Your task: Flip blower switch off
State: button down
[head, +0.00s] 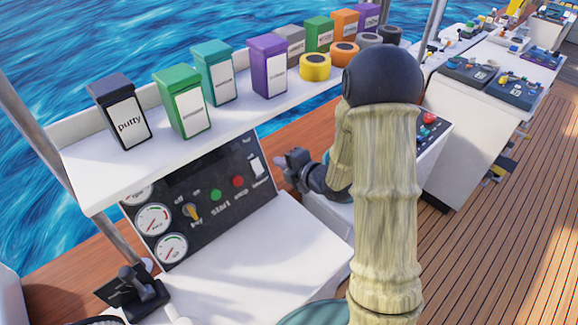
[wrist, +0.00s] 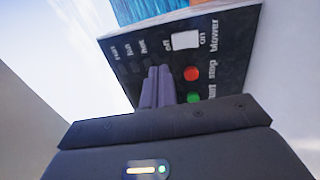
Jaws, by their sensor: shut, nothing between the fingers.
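The blower switch (head: 257,166) is a white rocker at the right end of the dark control panel. It also shows in the wrist view (wrist: 186,40), between the labels "off" on the left and "on" on the right, with "blower" beside it. Which side is pressed in, I cannot tell. My gripper (head: 284,165) is to the right of the switch in the head view, apart from it. In the wrist view its two fingers (wrist: 158,72) are together and empty, below and left of the switch in the picture.
A red stop button (head: 238,181), a green start button (head: 215,195) and a yellow key switch (head: 192,212) share the panel. A white shelf (head: 90,160) with several labelled boxes and tape rolls overhangs it. A throttle lever (head: 135,282) stands at lower left.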

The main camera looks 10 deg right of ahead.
jog(key=v, duration=0.3)
jog(key=shift+r, duration=0.35)
jog(key=s+d+m+g+h, duration=0.2)
jog(key=s+m+g+h, duration=0.1)
jog(key=s+m, duration=0.7)
jog(key=s+d+m+g+h, duration=0.2)
jog(key=s+m+g+h, duration=0.2)
jog(key=s+m, duration=0.5)
jog(key=r+m+g, duration=0.1)
jog(key=m+g, duration=0.1)
jog(key=m, duration=0.3)
jog(key=shift+s, duration=0.4)
